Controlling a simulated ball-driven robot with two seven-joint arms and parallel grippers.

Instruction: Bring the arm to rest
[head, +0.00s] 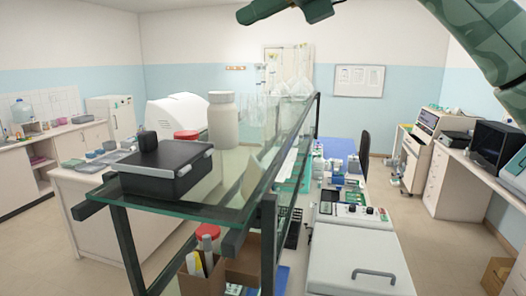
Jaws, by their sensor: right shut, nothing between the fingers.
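My right arm (478,45), patterned green, crosses the upper right corner. At the top edge, dark green parts of my right gripper (250,13) show, partly cut off by the frame. The gripper is shut and empty, high in the picture above the glass shelf and apart from everything in view. My left gripper is not in view.
A glass shelf (222,213) on a dark frame stands close in front, with a black box (165,170) and a white bottle (222,120) on it. A lidded machine (358,262) sits right of it.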

